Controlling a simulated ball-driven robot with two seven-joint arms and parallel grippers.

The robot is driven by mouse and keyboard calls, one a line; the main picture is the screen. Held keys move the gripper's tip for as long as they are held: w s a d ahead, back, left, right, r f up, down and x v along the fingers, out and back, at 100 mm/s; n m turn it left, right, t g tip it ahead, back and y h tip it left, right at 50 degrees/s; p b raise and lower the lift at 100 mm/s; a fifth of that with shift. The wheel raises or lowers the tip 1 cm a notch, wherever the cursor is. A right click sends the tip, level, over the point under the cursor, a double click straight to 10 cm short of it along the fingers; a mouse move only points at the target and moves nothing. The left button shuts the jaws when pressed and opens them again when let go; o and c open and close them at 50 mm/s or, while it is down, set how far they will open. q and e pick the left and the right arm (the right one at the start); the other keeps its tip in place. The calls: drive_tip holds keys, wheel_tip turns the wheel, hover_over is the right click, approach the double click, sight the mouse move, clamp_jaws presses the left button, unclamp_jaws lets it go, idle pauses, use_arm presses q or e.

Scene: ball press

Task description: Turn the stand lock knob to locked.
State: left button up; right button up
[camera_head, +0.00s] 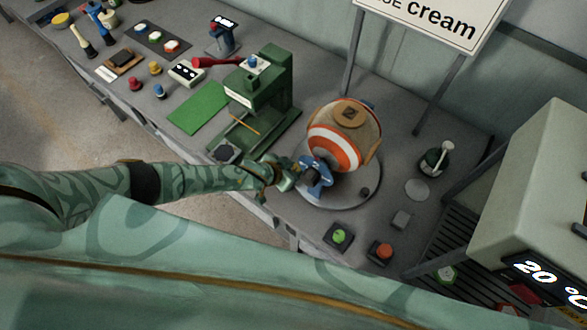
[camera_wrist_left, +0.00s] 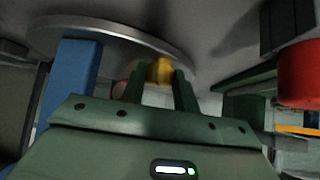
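The ball (camera_head: 345,135), with orange and white bands, rests on a stand with a round grey base plate (camera_head: 355,195). A small yellow knob (camera_wrist_left: 160,71) shows under the plate's rim in the left wrist view; I take it as the stand lock knob. My left gripper (camera_head: 287,176) is at the stand's left side, next to a blue part (camera_head: 317,178). In the left wrist view its two dark green fingers (camera_wrist_left: 160,88) are close together with the knob between their tips, apparently touching it. The knob's markings cannot be read. My right gripper is not in view.
A green press (camera_head: 262,95) stands just left of the ball, with a green mat (camera_head: 199,107) beyond. A green button (camera_head: 339,236) and an orange button (camera_head: 384,251) sit near the front edge. A pale box (camera_head: 540,180) with a temperature display stands at right.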

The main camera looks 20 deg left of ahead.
use_arm(q)
drive_tip(key=shift+c, duration=0.6)
drive_tip(key=shift+a+m, duration=0.1)
drive_tip(key=shift+m, duration=0.2)
drive_tip(key=shift+w+a+m+g+h, duration=0.1)
drive_tip(key=shift+w+m+g+h, duration=0.1)
drive_tip(key=shift+m+g+h, duration=0.45)
drive_tip(key=m+b, duration=0.1)
drive_tip(key=m+g+h+b, duration=0.1)
drive_tip(key=m, duration=0.1)
drive_tip(key=shift+w+a+f, duration=0.15)
drive_tip(key=m+g+b, duration=0.1)
drive_tip(key=m+g+h+b, duration=0.1)
drive_tip(key=m, duration=0.1)
drive_tip(key=m+g+b, duration=0.1)
drive_tip(key=b, duration=0.1)
drive_tip(key=shift+w+a+f+g+h, duration=0.1)
drive_tip(key=shift+w+g+h, duration=0.15)
drive_tip(key=shift+h, duration=0.1)
drive_tip(key=shift+w+r+m+g+b, duration=0.1)
drive_tip(key=shift+m+g+b, duration=0.45)
drive_tip(key=shift+m+b, duration=0.25)
drive_tip(key=shift+w+r+m+g+b, duration=0.1)
drive_tip(key=shift+m+g+b, duration=0.45)
drive_tip(key=shift+m+b, duration=0.2)
